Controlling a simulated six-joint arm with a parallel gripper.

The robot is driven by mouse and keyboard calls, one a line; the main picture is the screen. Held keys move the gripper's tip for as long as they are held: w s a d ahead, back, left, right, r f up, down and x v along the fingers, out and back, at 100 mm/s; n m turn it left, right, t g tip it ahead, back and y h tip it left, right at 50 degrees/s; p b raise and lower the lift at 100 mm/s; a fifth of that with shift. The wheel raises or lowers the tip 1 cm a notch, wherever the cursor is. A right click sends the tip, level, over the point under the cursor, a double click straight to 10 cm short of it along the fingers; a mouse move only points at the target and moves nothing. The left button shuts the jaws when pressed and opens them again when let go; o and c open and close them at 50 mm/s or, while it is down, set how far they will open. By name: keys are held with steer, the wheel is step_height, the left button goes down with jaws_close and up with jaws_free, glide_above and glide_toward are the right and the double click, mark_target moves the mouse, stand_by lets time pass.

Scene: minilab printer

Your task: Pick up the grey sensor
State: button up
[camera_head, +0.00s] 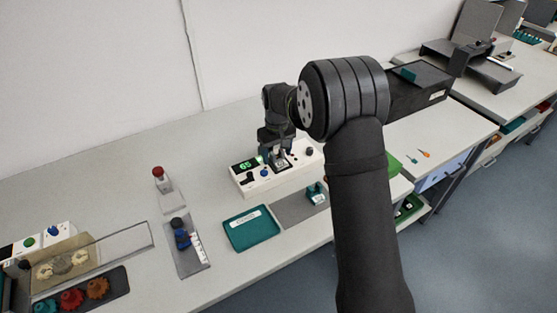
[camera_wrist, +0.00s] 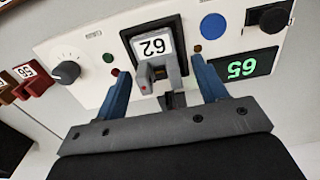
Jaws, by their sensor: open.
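The grey sensor (camera_wrist: 170,68), with a white label reading 62, sits in a dark square socket (camera_wrist: 133,33) on the white panel of a device (camera_wrist: 95,45). In the wrist view it lies between the two blue fingers of my gripper (camera_wrist: 160,68). The fingers are open, one on each side, with visible gaps to the sensor. In the head view my gripper (camera_head: 275,152) points down over the device (camera_head: 270,183), and the sensor shows only as a small pale patch (camera_head: 280,157) below it.
The device has a green display reading 65 (camera_wrist: 246,67), a blue button (camera_wrist: 213,27) and knobs. A teal tray (camera_head: 251,229) and a grey mat (camera_head: 290,213) with a teal piece (camera_head: 316,193) lie in front. Red and brown labelled pieces (camera_wrist: 32,82) stand beside the device.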

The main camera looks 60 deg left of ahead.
mark_target(277, 158)
steer(key=c, duration=1.1)
steer(key=shift+c, duration=0.2)
steer(key=shift+r, duration=0.15)
steer(key=shift+r, duration=0.6)
step_height(277, 158, up, 3)
steer(key=shift+f, duration=0.1)
steer(key=w+d+r, duration=0.6)
steer(key=w+d, duration=0.2)
steer(key=shift+d+r, duration=0.35)
steer(key=shift+r, duration=0.05)
